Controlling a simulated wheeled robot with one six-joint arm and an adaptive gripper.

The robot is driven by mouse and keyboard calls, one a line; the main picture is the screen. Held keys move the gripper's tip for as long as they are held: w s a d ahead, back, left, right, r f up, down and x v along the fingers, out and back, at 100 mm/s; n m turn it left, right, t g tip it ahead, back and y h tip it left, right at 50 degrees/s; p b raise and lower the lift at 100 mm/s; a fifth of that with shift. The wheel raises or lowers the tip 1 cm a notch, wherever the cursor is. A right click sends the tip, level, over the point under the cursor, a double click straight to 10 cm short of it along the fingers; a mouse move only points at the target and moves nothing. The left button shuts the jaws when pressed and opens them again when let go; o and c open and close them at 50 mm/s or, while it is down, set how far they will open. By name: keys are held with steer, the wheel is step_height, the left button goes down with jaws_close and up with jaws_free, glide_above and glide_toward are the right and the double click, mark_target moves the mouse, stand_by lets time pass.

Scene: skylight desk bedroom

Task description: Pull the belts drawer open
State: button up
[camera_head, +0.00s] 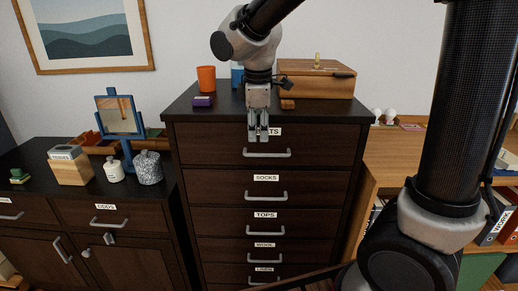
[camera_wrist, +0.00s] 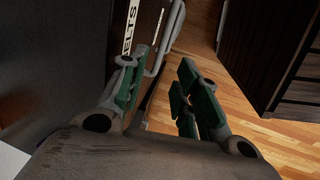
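The belts drawer (camera_head: 210,141) is the top drawer of the tall dark dresser, and its front looks flush with the drawers below. Its white label (camera_head: 275,131) is partly covered by my gripper in the head view; the wrist view shows "ELTS" on the label (camera_wrist: 131,25). The silver bar handle (camera_head: 268,154) spans the middle of the drawer front; the handle (camera_wrist: 172,35) also shows in the wrist view, just past my fingertips. My gripper (camera_head: 264,138) points down in front of the drawer, just above the handle. In the wrist view its green-padded fingers (camera_wrist: 160,88) are apart with nothing between them.
On the dresser top (camera_head: 222,115) stand an orange cup (camera_head: 206,78), a purple box (camera_head: 203,101) and a wooden chest (camera_head: 318,82). Lower drawers, including socks (camera_head: 215,188), look shut. A low cabinet (camera_head: 25,211) is at left, a wooden desk (camera_head: 400,150) at right.

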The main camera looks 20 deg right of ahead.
mark_target(259, 155)
steer(key=f, duration=0.2)
steer(key=w+f, duration=0.1)
steer(key=f, duration=0.4)
steer(key=shift+w+d, duration=0.15)
steer(key=shift+d, duration=0.1)
jaws_close()
